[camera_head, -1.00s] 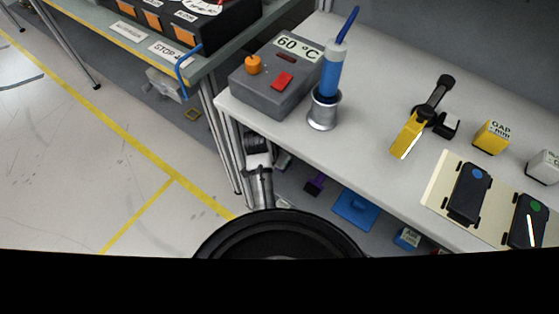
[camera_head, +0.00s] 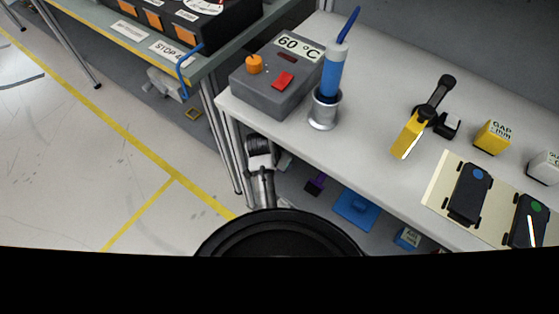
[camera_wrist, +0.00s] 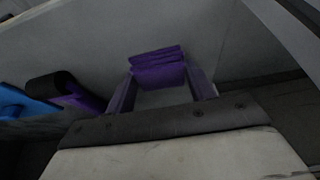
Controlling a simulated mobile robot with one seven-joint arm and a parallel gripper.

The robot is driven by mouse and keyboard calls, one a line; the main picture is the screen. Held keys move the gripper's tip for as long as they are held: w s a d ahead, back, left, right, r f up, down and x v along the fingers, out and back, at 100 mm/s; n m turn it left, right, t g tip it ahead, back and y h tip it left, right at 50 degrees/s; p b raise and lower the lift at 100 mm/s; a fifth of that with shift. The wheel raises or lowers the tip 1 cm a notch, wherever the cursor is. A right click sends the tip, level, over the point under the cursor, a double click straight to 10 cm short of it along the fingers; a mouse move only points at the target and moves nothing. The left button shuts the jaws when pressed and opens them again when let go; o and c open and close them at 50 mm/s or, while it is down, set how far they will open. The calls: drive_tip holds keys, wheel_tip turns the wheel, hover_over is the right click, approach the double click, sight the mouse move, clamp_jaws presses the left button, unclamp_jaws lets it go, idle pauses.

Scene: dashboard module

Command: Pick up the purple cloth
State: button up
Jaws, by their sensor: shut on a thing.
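The purple cloth (camera_wrist: 158,64) looks folded in layers in the wrist view. It sits between the two fingertips of my gripper (camera_wrist: 160,80), which is shut on it. In the head view the gripper and the held cloth are hidden; only a part of my arm shows beside the bench's left front edge.
A blue piece (camera_head: 355,208) and another purple piece (camera_head: 316,184) lie on the lower level under the white bench (camera_head: 375,80). On top are a grey heater box (camera_head: 262,88), a blue-handled tool (camera_head: 331,70) in a metal cup (camera_head: 323,110) and a yellow tool (camera_head: 407,136).

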drive_tip(key=shift+r, duration=0.1)
wheel_tip(320, 180, up, 3)
drive_tip(key=shift+a+r+b, duration=0.1)
drive_tip(key=shift+r+b, duration=0.1)
drive_tip(key=shift+b, duration=0.25)
drive_tip(key=s+a+b, duration=0.3)
drive_tip(key=s+a, duration=0.7)
drive_tip(key=s, duration=0.4)
drive_tip(key=shift+s+a, duration=0.2)
drive_tip(key=shift+s, duration=0.05)
drive_tip(key=o, duration=0.3)
drive_tip(key=shift+c, duration=1)
drive_tip(key=shift+f, duration=0.15)
